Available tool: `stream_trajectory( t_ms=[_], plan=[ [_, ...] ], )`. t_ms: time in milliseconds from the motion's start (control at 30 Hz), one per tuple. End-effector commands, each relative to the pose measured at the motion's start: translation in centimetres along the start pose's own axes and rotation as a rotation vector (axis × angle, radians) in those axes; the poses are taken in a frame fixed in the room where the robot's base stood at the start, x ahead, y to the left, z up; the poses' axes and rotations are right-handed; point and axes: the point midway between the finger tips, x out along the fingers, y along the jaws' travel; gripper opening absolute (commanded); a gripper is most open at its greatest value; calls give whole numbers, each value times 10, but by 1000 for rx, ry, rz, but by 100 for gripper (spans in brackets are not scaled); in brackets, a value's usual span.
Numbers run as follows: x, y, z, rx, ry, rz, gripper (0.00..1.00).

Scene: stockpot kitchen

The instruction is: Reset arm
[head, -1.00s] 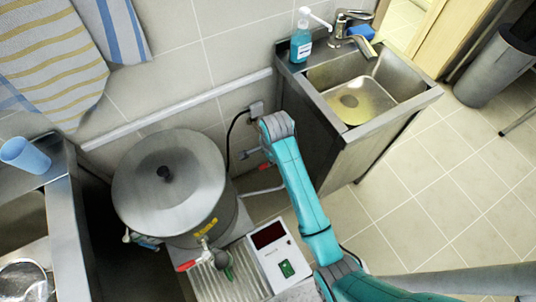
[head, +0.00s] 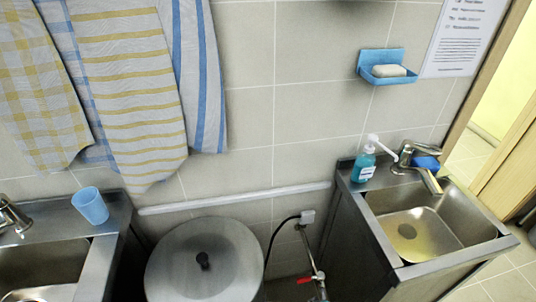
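My gripper and arm are not in view now.
A steel sink (head: 425,225) with a tap (head: 415,155) and a blue soap bottle (head: 365,163) is at right. At left are another sink (head: 40,270) and a blue cup (head: 90,205). Towels (head: 130,90) and a soap dish (head: 387,66) hang on the wall. A red-handled valve (head: 312,277) is beside the pot.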

Motion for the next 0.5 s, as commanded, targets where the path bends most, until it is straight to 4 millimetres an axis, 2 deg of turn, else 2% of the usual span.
stream_trajectory(
  t_ms=[33, 100, 267, 500],
  plan=[
    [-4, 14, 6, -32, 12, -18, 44],
    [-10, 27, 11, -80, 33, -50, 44],
    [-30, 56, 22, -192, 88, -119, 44],
    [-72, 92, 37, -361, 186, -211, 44]
  ],
)
